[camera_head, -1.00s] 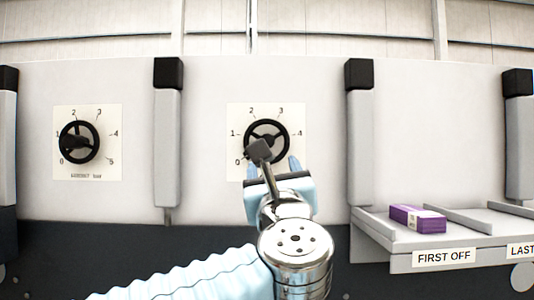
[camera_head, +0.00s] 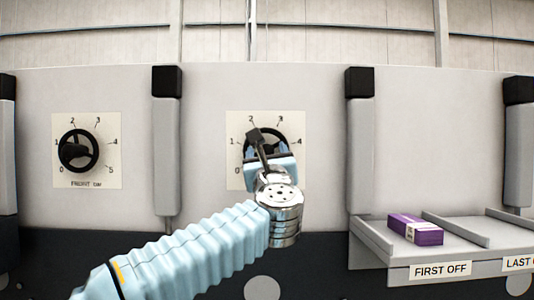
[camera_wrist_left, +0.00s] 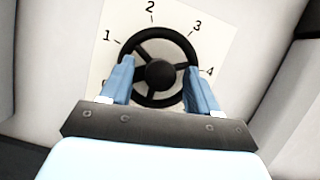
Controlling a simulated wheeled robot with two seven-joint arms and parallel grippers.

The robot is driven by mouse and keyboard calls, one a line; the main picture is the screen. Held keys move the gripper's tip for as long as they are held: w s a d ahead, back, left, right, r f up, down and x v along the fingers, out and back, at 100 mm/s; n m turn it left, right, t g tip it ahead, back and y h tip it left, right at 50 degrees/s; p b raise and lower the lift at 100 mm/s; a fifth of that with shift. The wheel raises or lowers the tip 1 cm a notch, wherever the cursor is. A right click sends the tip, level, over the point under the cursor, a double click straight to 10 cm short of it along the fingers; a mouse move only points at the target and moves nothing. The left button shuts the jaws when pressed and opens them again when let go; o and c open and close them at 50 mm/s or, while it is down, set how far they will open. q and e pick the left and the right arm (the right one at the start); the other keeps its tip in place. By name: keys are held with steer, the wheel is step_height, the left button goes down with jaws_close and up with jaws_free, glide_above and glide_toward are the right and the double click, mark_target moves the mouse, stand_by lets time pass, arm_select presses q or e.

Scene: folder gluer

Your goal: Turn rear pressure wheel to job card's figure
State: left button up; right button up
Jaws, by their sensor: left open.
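My left gripper (camera_head: 271,153) is in front of this wheel. In the left wrist view the same wheel (camera_wrist_left: 160,38) lies between the two blue fingers of the open gripper (camera_wrist_left: 159,66), one finger at each side of the rim. I cannot tell whether the fingers touch it. Numbers 1 to 4 show around it. No pointer reading is clear. No job card is in view. My right gripper is not in view.
Grey upright posts (camera_head: 167,150) stand out between panels. At the right, a grey shelf (camera_head: 400,258) marked FIRST OFF holds a purple box (camera_head: 415,229).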

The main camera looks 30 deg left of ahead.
arm_select(q)
steer(key=c, duration=1)
steer(key=shift+c, duration=0.2)
